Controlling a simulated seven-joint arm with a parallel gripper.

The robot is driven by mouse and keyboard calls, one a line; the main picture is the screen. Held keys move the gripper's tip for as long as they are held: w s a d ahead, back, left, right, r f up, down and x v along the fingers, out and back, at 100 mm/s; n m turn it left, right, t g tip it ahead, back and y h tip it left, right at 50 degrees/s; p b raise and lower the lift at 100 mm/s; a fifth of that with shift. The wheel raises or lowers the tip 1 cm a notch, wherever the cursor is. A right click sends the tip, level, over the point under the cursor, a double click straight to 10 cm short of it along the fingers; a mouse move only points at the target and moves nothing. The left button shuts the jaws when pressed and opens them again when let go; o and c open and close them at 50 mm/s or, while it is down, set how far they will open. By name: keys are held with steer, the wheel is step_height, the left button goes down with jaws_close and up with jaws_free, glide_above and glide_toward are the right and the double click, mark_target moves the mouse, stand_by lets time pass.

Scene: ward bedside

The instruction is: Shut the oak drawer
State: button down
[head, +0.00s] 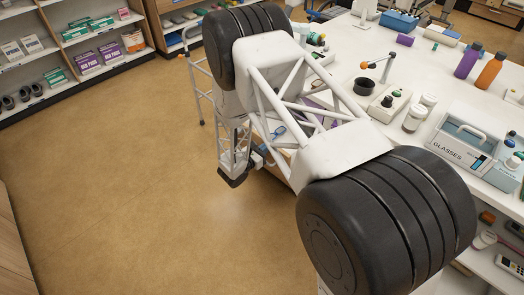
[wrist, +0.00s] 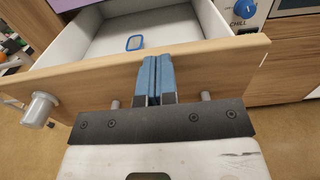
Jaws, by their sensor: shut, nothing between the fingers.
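The oak drawer (wrist: 220,52) stands open in the wrist view, with a pale wooden front and a white inside. A small blue-rimmed item (wrist: 134,43) lies in it. My gripper (wrist: 152,62) is shut and empty, its blue fingers together at the middle of the drawer front and overlapping its top edge in the picture. Whether they touch the wood I cannot tell. A grey round knob (wrist: 40,108) shows at the left of the front. In the head view my arm hides most of the drawer.
The white counter (head: 331,75) at the right of the head view holds a dark bowl (head: 364,86), jars, bottles and a box marked glasses (head: 462,142). Stocked shelves (head: 80,42) stand at the upper left. The brown floor (head: 130,165) left of my arm is clear.

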stand_by(0.4)
steer(key=x, duration=1.7)
steer(key=shift+w+d+f, duration=0.1)
steer(key=shift+w+d, duration=0.1)
steer(key=shift+d, duration=0.05)
steer(key=v, duration=1.4)
steer(key=shift+s+d+f, duration=0.4)
steer(key=shift+s+d, duration=0.25)
steer(key=shift+s, duration=0.1)
steer(key=shift+d, duration=0.1)
